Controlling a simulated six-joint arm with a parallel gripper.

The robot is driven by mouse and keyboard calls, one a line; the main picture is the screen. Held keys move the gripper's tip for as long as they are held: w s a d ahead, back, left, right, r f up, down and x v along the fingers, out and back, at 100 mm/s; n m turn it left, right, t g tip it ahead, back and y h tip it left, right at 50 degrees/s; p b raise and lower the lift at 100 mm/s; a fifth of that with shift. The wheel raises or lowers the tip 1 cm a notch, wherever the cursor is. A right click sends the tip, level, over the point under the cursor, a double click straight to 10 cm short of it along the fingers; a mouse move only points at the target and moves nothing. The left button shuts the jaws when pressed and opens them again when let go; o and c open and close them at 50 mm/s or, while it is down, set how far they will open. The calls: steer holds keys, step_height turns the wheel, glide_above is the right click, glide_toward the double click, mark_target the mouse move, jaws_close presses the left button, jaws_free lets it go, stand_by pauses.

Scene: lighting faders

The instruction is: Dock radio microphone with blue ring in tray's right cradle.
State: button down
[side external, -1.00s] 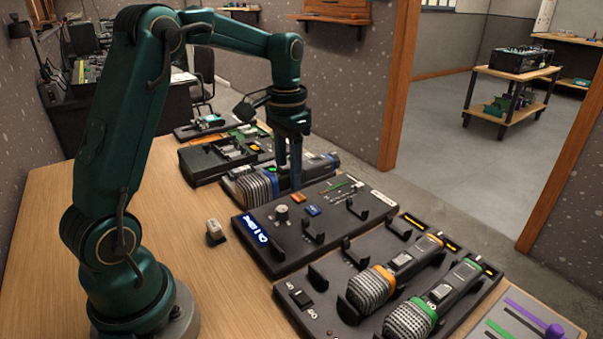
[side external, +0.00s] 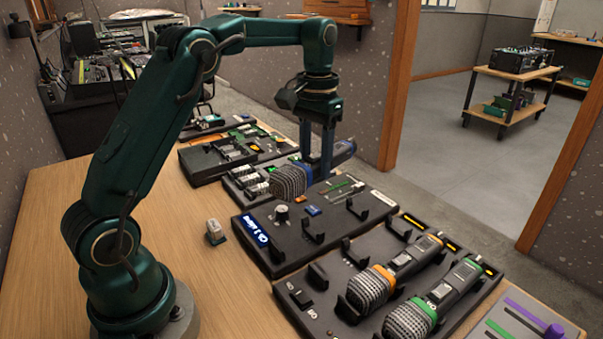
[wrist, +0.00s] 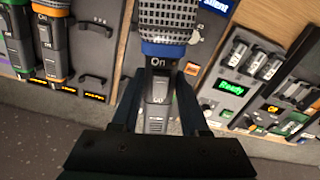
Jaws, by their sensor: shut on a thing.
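The radio microphone with the blue ring (wrist: 165,48) is between my gripper's fingers (wrist: 160,100) in the wrist view, its mesh head toward the top. In the side view my gripper (side external: 316,172) is shut on its body, and the grey mesh head (side external: 289,181) points left, behind the silent-channel panel. A dark tray (side external: 322,317) at the front right holds one microphone with an orange ring (side external: 372,287) and one with a green ring (side external: 410,319). An empty cradle (side external: 350,257) stands left of the orange one. Part of the held microphone is hidden by the fingers.
The dark panel (side external: 287,243) with a lit blue display lies between my gripper and the tray, with raised clips (side external: 312,236) and a knob (side external: 282,213). More fader units (side external: 215,160) lie farther back. A small pale block (side external: 215,232) stands on the otherwise clear wood at left.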

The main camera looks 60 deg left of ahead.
steer(key=w+d+f+m, duration=0.2)
steer(key=d+f+m, duration=0.15)
steer(key=d, duration=0.95)
steer(key=shift+n, duration=0.45)
steer(key=shift+a+f, duration=0.2)
steer(key=shift+f, duration=2.7)
steer(key=shift+f, duration=0.5)
steer(key=shift+c, duration=1.7)
jaws_free()
steer(key=c, duration=0.4)
